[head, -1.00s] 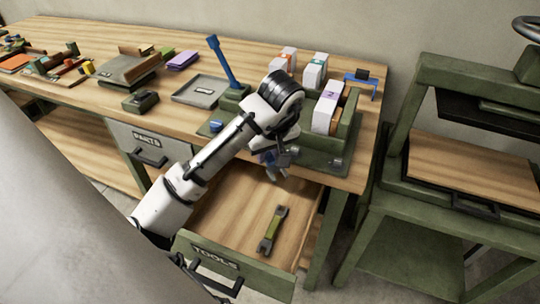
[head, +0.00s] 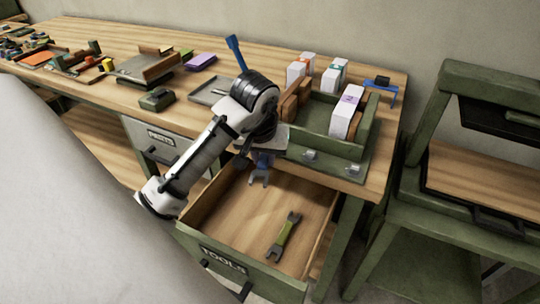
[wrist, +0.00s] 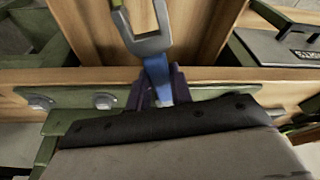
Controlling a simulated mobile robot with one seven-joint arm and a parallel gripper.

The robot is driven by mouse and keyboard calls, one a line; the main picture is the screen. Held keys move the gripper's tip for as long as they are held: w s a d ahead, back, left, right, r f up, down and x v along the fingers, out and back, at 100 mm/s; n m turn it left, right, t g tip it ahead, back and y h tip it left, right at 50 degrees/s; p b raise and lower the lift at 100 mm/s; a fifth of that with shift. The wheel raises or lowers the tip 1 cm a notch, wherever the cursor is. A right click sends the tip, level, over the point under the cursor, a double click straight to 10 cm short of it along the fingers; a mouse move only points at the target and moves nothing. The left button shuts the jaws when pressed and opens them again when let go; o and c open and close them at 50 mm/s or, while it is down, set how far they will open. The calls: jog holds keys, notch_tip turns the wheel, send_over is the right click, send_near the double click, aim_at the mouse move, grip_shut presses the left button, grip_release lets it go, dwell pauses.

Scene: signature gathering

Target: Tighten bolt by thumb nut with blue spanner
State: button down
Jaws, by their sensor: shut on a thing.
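My gripper (wrist: 160,92) is shut on the blue spanner (wrist: 157,70), whose grey open-ended head points away from the fingers in the wrist view. In the head view the spanner (head: 260,172) hangs below my gripper (head: 264,155), over the back of the open tools drawer (head: 225,262). Bolt heads (head: 309,155) sit on the green front strip below the green tray; two bolts (wrist: 103,101) also show in the wrist view, left of my gripper. The spanner is apart from them. I cannot make out which is the thumb-nut bolt.
A green spanner (head: 284,237) lies in the drawer. The green tray (head: 365,125) holds a white box (head: 345,112). A blue upright handle (head: 235,52) stands behind my arm. A green stand (head: 440,190) is to the right of the bench. The drawer floor is mostly clear.

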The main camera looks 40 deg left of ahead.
jog(key=shift+a+r+m+p, duration=0.15)
jog(key=shift+a+m+p, duration=0.25)
jog(key=shift+m+p, duration=0.15)
dwell(0.4)
jog(key=shift+r, duration=0.1)
jog(key=shift+w+a+p+v, duration=0.1)
jog(key=shift+w+p+v, duration=0.05)
jog(key=shift+p+v, duration=0.6)
jog(key=shift+w+a+p+v, duration=0.1)
jog(key=shift+p+v, duration=0.5)
jog(key=shift+p, duration=0.25)
jog(key=shift+w+a+p+v, duration=0.1)
jog(key=shift+w+p+v, duration=0.05)
jog(key=shift+p+v, duration=0.6)
jog(key=shift+r, duration=0.1)
jog(key=shift+d, duration=0.1)
